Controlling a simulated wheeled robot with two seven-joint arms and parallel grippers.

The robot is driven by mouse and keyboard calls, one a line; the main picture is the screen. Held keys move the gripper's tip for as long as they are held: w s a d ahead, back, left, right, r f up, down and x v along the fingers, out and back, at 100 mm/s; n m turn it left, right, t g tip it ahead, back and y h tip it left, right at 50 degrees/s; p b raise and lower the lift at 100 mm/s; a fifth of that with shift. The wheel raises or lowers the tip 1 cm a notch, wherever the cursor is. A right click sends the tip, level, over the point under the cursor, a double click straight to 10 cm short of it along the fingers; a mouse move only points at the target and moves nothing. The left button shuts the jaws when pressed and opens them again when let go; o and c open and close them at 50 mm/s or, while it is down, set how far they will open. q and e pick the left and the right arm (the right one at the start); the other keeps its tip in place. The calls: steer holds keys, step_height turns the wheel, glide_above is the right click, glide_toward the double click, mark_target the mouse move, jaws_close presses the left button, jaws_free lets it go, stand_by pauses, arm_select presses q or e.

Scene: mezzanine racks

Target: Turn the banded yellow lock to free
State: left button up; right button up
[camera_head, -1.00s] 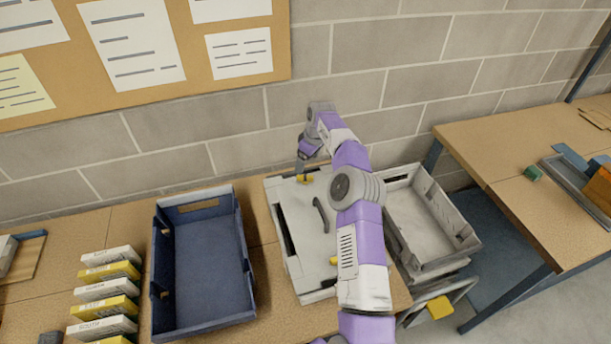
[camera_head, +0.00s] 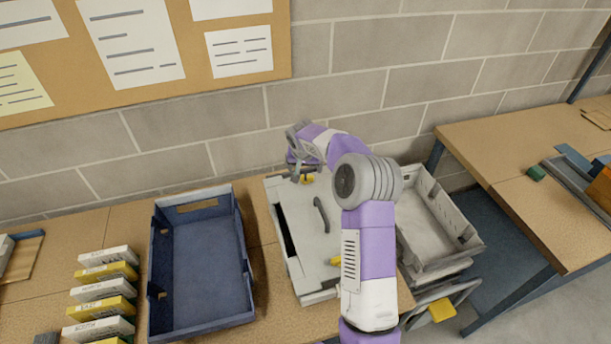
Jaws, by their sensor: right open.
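A light grey case (camera_head: 297,228) with a dark handle (camera_head: 321,214) lies on the bench. It has one yellow lock (camera_head: 308,179) near its far edge and another yellow lock (camera_head: 335,262) near its front right, partly hidden by my right arm. Both are too small to tell which is banded. My right gripper (camera_head: 296,177) is open, pointing down beside the far yellow lock, just left of it; I cannot tell whether they touch. My left gripper is not in view.
A blue tray (camera_head: 200,318) stands left of the case, with several white and yellow boxes (camera_head: 104,289) further left. A grey crate (camera_head: 462,222) stands right of my arm. A block wall (camera_head: 370,116) rises close behind the bench.

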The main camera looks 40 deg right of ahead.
mark_target(306, 176)
steer(key=x, duration=0.7)
steer(key=shift+f, duration=0.3)
steer(key=c, duration=1.5)
steer(key=shift+d+n+t+y+p, duration=0.1)
steer(key=shift+n+t+y+p, duration=0.25)
steer(key=shift+n, duration=0.8)
steer(key=shift+d+n+t+y+p, duration=0.15)
steer(key=shift+n+y, duration=0.3)
steer(key=shift+n, duration=0.7)
steer(key=shift+a, duration=0.1)
steer(key=o, duration=1.5)
steer(key=shift+r, duration=0.15)
steer(key=v, duration=0.7)
steer(key=shift+r, duration=0.2)
